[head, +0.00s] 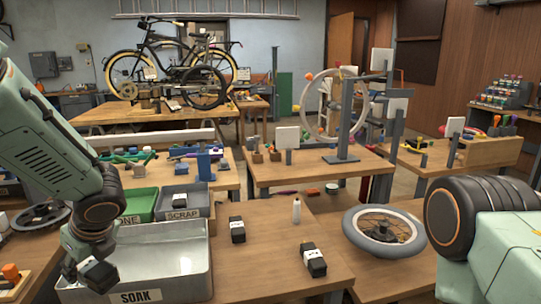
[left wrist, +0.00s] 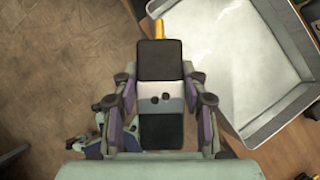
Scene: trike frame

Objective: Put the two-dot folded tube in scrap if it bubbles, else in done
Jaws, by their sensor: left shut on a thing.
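My left gripper (head: 82,262) is shut on a folded tube (left wrist: 160,70), black with a white band that shows two dark dots. In the head view this tube (head: 98,276) is a dark block at the left end of the grey SOAK tray (head: 140,296). In the left wrist view the tray (left wrist: 262,62) lies to the right of the tube, and floor shows at left. The green DONE bin (head: 140,196) and grey SCRAP bin (head: 186,215) stand behind the tray. A black-and-white tube (head: 180,202) lies in SCRAP. My right gripper is out of view.
Two more folded tubes lie on the bench, one (head: 237,229) right of the tray and one (head: 313,260) farther right. A white bottle (head: 296,211) stands behind them. A spoked wheel (head: 384,232) lies at right. Bare wood lies between these.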

